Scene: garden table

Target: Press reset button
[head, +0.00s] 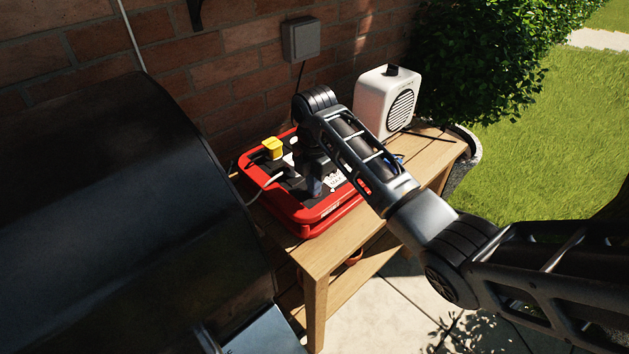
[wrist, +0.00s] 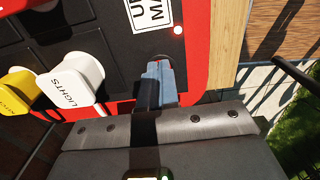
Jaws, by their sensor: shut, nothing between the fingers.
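A red power box with a black top panel sits on the wooden table; its red rim (head: 315,213) shows in the head view, and its panel (wrist: 105,32) fills the top of the wrist view. My gripper (wrist: 158,70) is shut and empty, its fingertips low over the panel near the box's right edge. A small dark round spot shows right at the fingertips, mostly covered by them. I cannot tell whether it is the reset button, or whether the tips touch it. In the head view my arm hides much of the panel.
A yellow plug (wrist: 16,93) and a white plug marked LIGHTS (wrist: 78,80) stand in the panel left of my gripper. A small indicator (wrist: 178,30) glows beside a white label (wrist: 150,14). A white speaker-like box (head: 385,100) stands behind; a black barrel-shaped body (head: 120,200) is at left.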

